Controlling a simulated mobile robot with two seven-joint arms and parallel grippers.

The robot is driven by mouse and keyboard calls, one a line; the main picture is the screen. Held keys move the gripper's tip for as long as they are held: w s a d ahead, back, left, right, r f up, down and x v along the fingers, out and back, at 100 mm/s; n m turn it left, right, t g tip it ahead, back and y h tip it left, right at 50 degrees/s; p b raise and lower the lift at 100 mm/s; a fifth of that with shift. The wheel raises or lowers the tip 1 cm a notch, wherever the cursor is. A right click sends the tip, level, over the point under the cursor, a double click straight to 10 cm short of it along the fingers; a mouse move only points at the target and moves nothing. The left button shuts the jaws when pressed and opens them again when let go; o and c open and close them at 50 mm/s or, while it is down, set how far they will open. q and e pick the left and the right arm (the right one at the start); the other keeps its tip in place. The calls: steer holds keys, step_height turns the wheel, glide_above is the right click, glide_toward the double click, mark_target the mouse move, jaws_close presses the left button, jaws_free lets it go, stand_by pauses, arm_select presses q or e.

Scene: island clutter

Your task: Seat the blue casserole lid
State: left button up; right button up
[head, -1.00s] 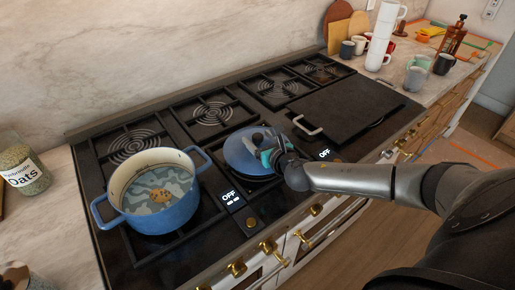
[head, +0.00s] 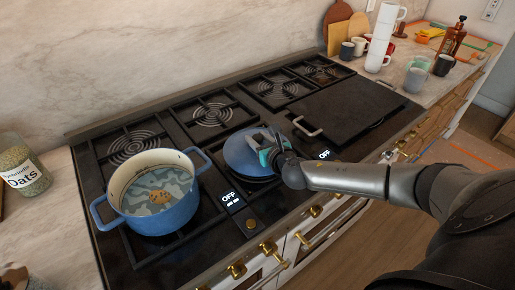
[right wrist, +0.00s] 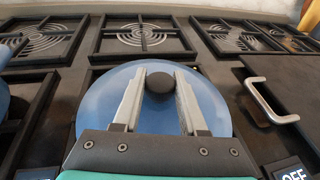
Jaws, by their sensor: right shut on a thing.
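The blue casserole lid (head: 238,154) lies flat on a front burner, to the right of the blue pot. It also shows in the right wrist view (right wrist: 98,112), with its dark round knob (right wrist: 159,87) on top. My right gripper (head: 262,140) is over the lid, with its two fingers on either side of the knob, shut on it. The open blue casserole pot (head: 160,217) stands on the front left burner, cream inside, with a brown round piece (head: 160,197) in its patterned contents. My left gripper is not in view.
A dark griddle plate (head: 348,108) with a metal handle (head: 308,127) is right of the lid. An oats jar (head: 23,170) stands on the left counter. Mugs (head: 384,40) and a bottle (head: 453,37) stand on the far right counter. The back burners (head: 212,113) are clear.

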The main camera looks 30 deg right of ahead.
jaws_close()
steer(key=shift+r, duration=0.1)
